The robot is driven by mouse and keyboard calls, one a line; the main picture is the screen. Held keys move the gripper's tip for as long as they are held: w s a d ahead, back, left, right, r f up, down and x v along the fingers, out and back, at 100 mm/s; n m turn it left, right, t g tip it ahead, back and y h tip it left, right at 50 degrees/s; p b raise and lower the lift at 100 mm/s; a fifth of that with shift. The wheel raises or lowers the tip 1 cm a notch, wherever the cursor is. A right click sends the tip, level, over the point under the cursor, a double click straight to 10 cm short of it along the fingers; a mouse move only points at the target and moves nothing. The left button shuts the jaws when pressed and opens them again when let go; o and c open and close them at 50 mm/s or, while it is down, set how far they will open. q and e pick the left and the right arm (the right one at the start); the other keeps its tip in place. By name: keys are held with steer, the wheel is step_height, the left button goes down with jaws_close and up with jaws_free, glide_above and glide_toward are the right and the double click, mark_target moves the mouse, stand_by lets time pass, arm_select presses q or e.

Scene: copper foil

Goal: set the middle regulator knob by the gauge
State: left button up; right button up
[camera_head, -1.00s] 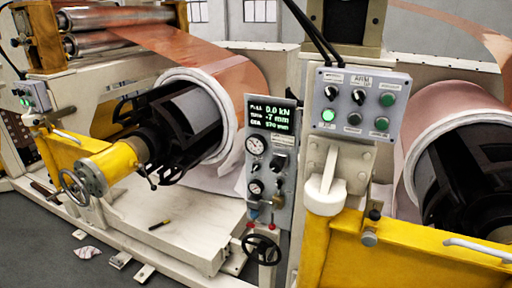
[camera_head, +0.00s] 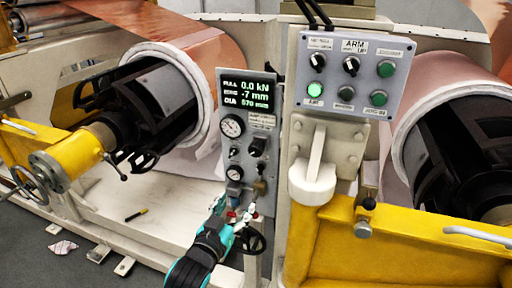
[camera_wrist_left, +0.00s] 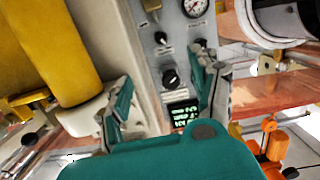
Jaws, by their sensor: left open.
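The control panel (camera_head: 247,105) stands upright in the head view, with a lit display (camera_head: 248,94) reading 0.0 kN, -7 mm and 670 mm. An upper gauge (camera_head: 232,126) and a lower gauge (camera_head: 235,173) sit below it. A black knob (camera_head: 258,144) is right of the upper gauge; I cannot tell which control is the middle regulator knob. My left gripper (camera_head: 236,212) is before the panel's lower part, open and empty. The left wrist view shows the panel upside down, with the black knob (camera_wrist_left: 170,77) between the open fingers (camera_wrist_left: 165,62), apart from them.
A grey button box (camera_head: 351,76) with a lit green button is right of the panel. A black handwheel (camera_head: 250,241) sits below the panel, close to my gripper. Yellow arms (camera_head: 390,245) and a copper roll (camera_head: 180,60) flank the panel.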

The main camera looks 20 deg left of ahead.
mark_target(254, 152)
arm_select(q)
step_height(254, 152, up, 7)
steer(key=t, duration=0.1)
steer(key=w+p, duration=0.1)
steer(key=w, duration=0.7)
steer(key=w+p, duration=0.2)
steer(key=w, duration=0.6)
steer(key=shift+w+d+f, duration=0.15)
steer(key=shift+w+f, duration=0.05)
steer(key=shift+c, duration=0.4)
steer(key=c, duration=1.1)
steer(key=shift+p, duration=0.3)
steer(key=m+p, duration=0.1)
steer(key=m, duration=0.2)
steer(key=shift+m+p, duration=0.55)
steer(key=shift+m, duration=1.25)
